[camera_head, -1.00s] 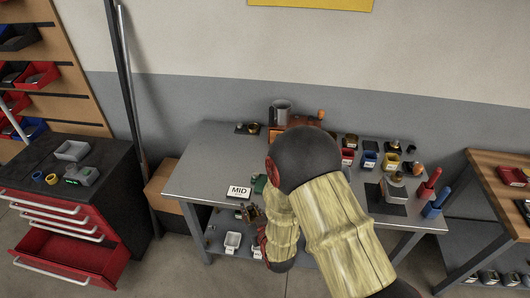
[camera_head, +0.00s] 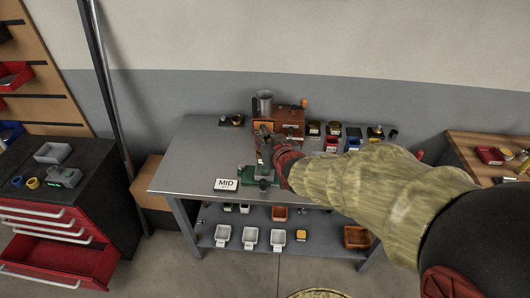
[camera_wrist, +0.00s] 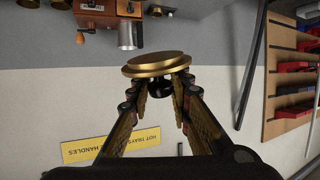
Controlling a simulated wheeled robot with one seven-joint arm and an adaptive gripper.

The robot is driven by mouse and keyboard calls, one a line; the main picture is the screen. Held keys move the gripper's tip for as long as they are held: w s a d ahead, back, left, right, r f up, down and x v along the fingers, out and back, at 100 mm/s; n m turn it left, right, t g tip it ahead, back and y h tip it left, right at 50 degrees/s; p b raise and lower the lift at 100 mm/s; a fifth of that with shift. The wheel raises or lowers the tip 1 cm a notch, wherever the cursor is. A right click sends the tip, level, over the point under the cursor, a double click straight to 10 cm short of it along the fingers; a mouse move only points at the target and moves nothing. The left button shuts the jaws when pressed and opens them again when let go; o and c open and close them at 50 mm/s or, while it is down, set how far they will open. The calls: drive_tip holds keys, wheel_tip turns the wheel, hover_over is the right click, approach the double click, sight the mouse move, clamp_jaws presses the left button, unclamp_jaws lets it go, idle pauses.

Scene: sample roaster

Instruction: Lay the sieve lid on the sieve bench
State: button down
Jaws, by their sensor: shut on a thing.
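The sieve lid (camera_wrist: 157,64) is a round brass disc with a stepped rim and a dark knob, seen in the wrist view. My gripper (camera_wrist: 158,87) is shut on its knob, one finger on each side, and the disc lies beyond the fingertips. In the head view my gripper (camera_head: 265,144) is above the grey metal table (camera_head: 192,165), in front of the wooden-cased roaster. The lid is too small and hidden there to make out clearly. I cannot tell from any label which table is the sieve bench.
The roaster (camera_head: 290,117) with its metal cylinder stands at the back of the table. A MID sign (camera_head: 226,184) and a green device (camera_head: 257,175) are at the front. Small cups and tins crowd the right. The table's left side is mostly clear. A wooden-topped bench (camera_head: 464,145) stands at right.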

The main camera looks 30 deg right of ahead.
drive_tip(key=shift+s+f, duration=0.1)
drive_tip(key=shift+f, duration=0.65)
drive_tip(key=shift+s+f, duration=0.3)
drive_tip(key=shift+f, duration=0.1)
drive_tip(key=shift+w+d+f+b, duration=0.7)
drive_tip(key=shift+w+d+f, duration=0.4)
drive_tip(key=shift+w+f, duration=1)
drive_tip(key=shift+w+d+f+b, duration=0.75)
drive_tip(key=shift+w+d+f, duration=0.3)
drive_tip(key=shift+w+f, duration=1.05)
drive_tip(key=shift+w+d+f+b, duration=0.7)
drive_tip(key=shift+w+d+f, duration=0.4)
drive_tip(key=shift+w+f, duration=1)
